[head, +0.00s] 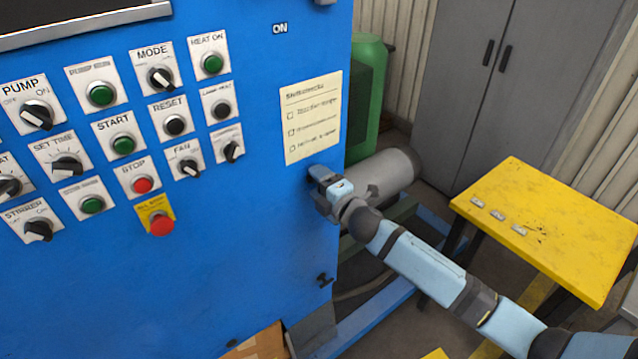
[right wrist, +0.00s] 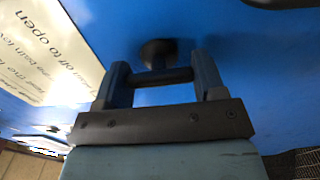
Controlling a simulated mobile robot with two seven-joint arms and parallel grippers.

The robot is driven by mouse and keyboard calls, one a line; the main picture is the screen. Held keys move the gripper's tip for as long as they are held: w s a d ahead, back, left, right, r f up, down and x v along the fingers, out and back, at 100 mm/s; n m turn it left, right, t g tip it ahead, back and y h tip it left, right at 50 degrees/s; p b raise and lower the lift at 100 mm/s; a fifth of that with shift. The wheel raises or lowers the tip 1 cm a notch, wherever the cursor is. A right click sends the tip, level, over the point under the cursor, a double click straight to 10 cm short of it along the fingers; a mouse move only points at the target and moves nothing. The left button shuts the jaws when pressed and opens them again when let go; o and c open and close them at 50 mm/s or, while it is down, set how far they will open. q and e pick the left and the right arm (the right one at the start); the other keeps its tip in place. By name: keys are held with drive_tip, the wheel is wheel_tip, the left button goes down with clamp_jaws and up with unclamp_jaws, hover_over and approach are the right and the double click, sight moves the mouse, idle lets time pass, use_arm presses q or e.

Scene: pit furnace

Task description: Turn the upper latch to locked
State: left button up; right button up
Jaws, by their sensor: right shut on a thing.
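The upper latch shows in the right wrist view (right wrist: 158,53) as a dark round base on the blue panel with a dark bar in front of it. My right gripper (right wrist: 162,78) has its two fingers on the ends of this bar and is shut on it. In the head view my right gripper (head: 318,178) is at the right edge of the blue cabinet (head: 240,260), below the paper checklist, and hides the latch. A lower dark latch (head: 323,281) sits further down the same edge. My left gripper is not in view.
The control panel with several knobs and buttons, including a red stop button (head: 160,223), is left of the gripper. A yellow table (head: 550,215) is at the right.

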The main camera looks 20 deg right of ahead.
drive_tip(key=o, duration=0.9)
drive_tip(key=b+v, duration=0.2)
drive_tip(key=v, duration=1.1)
drive_tip(key=shift+s+d+b, duration=0.1)
drive_tip(key=shift+s+b, duration=0.25)
drive_tip(key=shift+s, duration=0.05)
